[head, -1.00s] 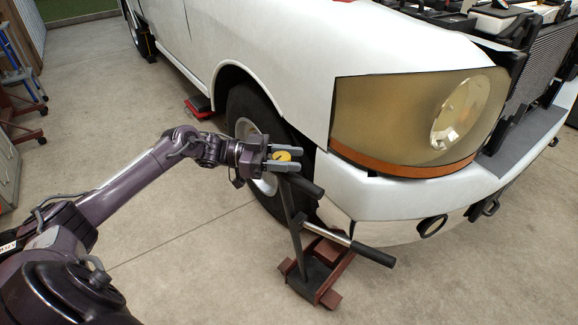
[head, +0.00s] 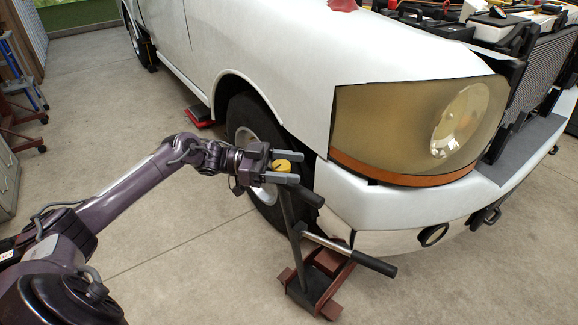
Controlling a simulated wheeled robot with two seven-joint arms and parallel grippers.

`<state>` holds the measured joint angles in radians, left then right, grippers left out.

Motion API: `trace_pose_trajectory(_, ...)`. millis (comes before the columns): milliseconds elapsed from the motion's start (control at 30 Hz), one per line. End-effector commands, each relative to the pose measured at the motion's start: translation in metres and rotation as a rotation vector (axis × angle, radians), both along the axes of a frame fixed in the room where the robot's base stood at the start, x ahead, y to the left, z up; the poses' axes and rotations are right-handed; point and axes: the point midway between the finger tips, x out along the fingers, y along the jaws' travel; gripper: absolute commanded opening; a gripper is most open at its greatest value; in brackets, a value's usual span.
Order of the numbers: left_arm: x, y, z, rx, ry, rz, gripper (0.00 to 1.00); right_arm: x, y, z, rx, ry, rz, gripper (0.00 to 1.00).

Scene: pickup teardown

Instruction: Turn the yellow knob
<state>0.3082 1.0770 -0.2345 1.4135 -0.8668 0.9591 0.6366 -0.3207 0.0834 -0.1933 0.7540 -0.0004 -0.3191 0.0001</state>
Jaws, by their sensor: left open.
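The yellow knob (head: 281,165) is a small round cap at the top of a dark upright post, in the middle of the head view. My left gripper (head: 286,167) is open, with one finger on the far side of the knob and one on the near side. The knob sits between the two fingers; I cannot tell whether they touch it. The near finger partly hides the area under the knob. My right gripper is not in view.
A jack stand with a red-brown base (head: 327,281) and a black-gripped handle (head: 372,262) stands below the knob. The white pickup (head: 300,70) with its front wheel (head: 247,130) is close behind and right. Open concrete floor lies left and front.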

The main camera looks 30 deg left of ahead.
Motion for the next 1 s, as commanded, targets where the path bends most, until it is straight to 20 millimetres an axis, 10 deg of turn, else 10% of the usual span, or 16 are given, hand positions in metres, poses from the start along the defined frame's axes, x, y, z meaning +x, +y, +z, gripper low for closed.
trace_pose_trajectory(500, -0.027, 0.063, -0.002, 0.003, 0.001, 0.002, 0.59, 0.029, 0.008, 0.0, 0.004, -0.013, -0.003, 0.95)
trace_pose_trajectory(1000, -0.031, 0.072, 0.0, 0.0, -0.001, 0.0, 0.59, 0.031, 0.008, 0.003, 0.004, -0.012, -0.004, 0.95)
